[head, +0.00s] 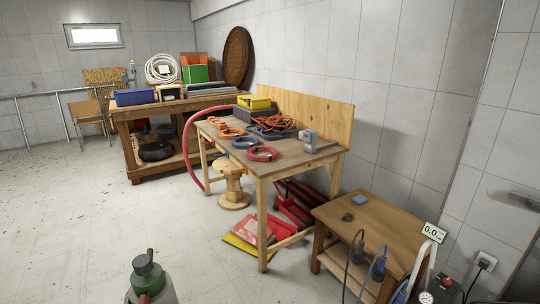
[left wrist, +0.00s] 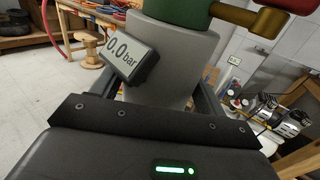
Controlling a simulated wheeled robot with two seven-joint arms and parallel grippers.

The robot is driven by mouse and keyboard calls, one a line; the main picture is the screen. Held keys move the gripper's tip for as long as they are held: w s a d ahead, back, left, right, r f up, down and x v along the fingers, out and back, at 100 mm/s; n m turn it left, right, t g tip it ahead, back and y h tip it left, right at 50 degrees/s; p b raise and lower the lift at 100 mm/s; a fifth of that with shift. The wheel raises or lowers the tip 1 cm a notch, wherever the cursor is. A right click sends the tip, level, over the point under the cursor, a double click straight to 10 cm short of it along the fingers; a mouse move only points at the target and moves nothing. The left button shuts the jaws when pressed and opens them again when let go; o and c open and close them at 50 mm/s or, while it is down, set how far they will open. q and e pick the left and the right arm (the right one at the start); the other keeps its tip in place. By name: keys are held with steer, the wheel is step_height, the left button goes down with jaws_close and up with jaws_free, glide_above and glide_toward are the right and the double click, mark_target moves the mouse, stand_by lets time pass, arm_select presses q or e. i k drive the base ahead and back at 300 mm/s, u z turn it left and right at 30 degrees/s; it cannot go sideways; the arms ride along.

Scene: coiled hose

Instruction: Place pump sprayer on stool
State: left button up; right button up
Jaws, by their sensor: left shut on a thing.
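The pump sprayer (head: 148,278) has a green top and a grey body, and it stands upright at the bottom edge of the head view. In the left wrist view its grey body (left wrist: 165,75) fills the space between the fingers of my left gripper (left wrist: 158,92), which is shut on it. Its lower part is hidden. The stool (head: 235,196) is a low round wooden one with a broad base, beside the near workbench. It also shows at upper left in the left wrist view (left wrist: 88,47). An orange item lies on or just above its top. My right gripper is not in view.
The workbench (head: 280,150) holds coiled hoses and cables. Red and yellow items (head: 262,232) lie on the floor below it. A red hose (head: 187,150) arcs down beside the stool. A low wooden table (head: 375,228) stands at right. The floor at left is open.

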mark_target(384, 241)
steer(key=u, duration=0.45)
steer(key=i, duration=2.65)
steer(key=z, duration=1.75)
steer(key=i, duration=0.6)
steer(key=z, duration=0.55)
steer(key=i, duration=0.5)
